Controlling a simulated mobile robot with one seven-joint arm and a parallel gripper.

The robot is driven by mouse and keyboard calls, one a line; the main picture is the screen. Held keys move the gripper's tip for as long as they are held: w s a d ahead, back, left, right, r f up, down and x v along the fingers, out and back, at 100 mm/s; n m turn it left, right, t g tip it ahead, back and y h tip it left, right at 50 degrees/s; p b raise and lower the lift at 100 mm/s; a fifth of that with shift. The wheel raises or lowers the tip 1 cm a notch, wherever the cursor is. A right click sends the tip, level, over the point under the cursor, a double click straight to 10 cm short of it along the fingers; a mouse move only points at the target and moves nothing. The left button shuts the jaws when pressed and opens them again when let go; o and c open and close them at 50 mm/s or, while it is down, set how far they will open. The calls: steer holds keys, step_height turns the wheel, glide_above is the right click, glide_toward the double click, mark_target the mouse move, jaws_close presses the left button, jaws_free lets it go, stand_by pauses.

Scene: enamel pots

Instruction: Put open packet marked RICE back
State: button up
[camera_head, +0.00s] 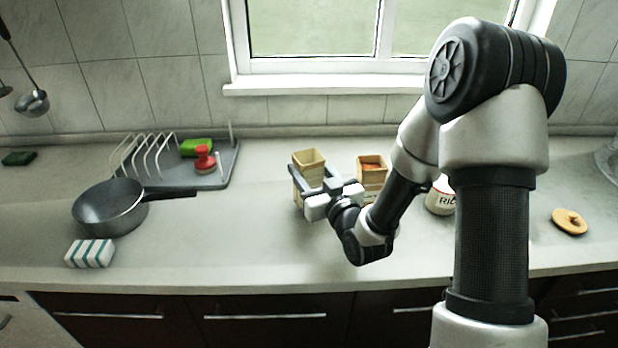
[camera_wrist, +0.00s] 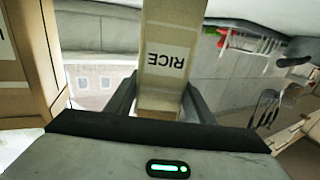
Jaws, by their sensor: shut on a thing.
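The open packet marked RICE is a tan, square-topped packet (camera_head: 309,158). In the wrist view its pale label (camera_wrist: 168,62) reads RICE upside down. My gripper (camera_head: 318,190) is shut on this packet, with one dark finger on each side of it in the wrist view (camera_wrist: 159,100). The packet's top is open and stands above the fingers in the head view. Its lower part is mostly hidden behind my gripper, so I cannot tell whether it touches the counter.
A second open tan packet (camera_head: 372,175) with orange contents stands close to the right. A white canister (camera_head: 440,198), lettering partly hidden by my arm, and a wooden lid (camera_head: 569,222) are farther right. A pan (camera_head: 110,208), sponge (camera_head: 90,254) and dish rack (camera_head: 215,170) are left.

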steer(key=shift+f, duration=0.65)
steer(key=shift+f, duration=0.15)
steer(key=o, duration=1.5)
